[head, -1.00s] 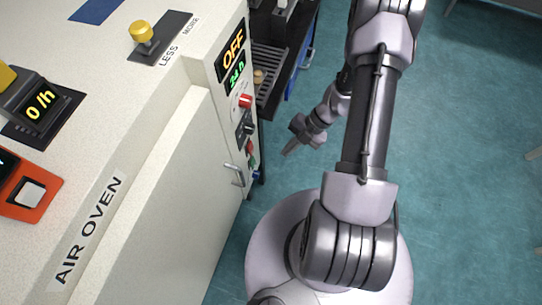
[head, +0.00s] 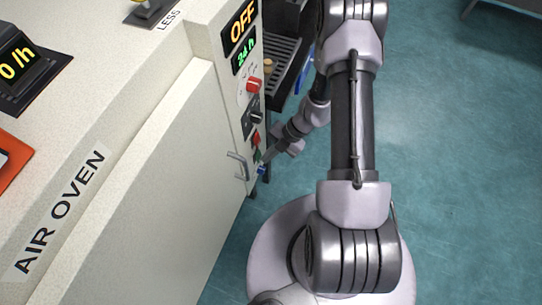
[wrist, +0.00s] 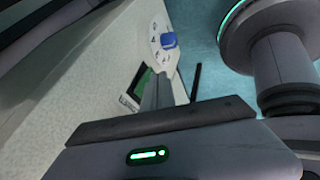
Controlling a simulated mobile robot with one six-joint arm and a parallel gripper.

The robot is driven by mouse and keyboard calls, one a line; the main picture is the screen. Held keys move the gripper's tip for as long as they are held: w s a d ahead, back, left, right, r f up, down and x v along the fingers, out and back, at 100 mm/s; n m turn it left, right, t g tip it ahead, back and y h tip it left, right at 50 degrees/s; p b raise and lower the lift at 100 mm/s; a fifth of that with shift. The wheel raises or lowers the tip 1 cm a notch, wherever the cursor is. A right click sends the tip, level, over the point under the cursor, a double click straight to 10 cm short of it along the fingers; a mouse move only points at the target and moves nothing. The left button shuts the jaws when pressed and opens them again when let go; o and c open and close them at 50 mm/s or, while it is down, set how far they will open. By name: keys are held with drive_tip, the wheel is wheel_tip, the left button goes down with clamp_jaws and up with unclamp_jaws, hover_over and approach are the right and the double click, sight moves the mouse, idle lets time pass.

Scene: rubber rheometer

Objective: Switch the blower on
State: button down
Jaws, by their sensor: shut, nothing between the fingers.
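The air oven's control panel (head: 243,100) is on the narrow side face of the cream cabinet. It has an orange OFF display (head: 243,21), a green "24 h" display (head: 244,50), a red knob (head: 253,85) and a black control (head: 254,117). Lower down are a red control (head: 256,139), a green one and a blue knob (head: 262,170). No blower label is readable. My gripper (head: 268,156) is shut and empty, close beside these lower controls. In the wrist view its fingers (wrist: 162,82) point toward the blue knob (wrist: 168,40) on a white dial plate, with a green control (wrist: 144,80) beside them. Contact cannot be told.
A door handle (head: 238,166) sticks out just left of the lower controls. The AIR OVEN label (head: 60,212) lies on the cabinet top. A dark rack (head: 282,65) stands behind the panel. The teal floor (head: 450,150) at right is clear.

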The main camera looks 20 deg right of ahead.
drive_tip(key=shift+w+a+r+p, duration=0.1)
drive_tip(key=shift+w+r+p, duration=0.1)
drive_tip(key=shift+r+p, duration=0.75)
drive_tip(key=shift+f, duration=0.25)
drive_tip(key=s+d+r+p, duration=0.3)
drive_tip(key=d+r+p, duration=0.3)
drive_tip(key=d+r, duration=0.2)
drive_tip(key=shift+s+d+r, duration=0.25)
drive_tip(key=shift+d+r, duration=0.05)
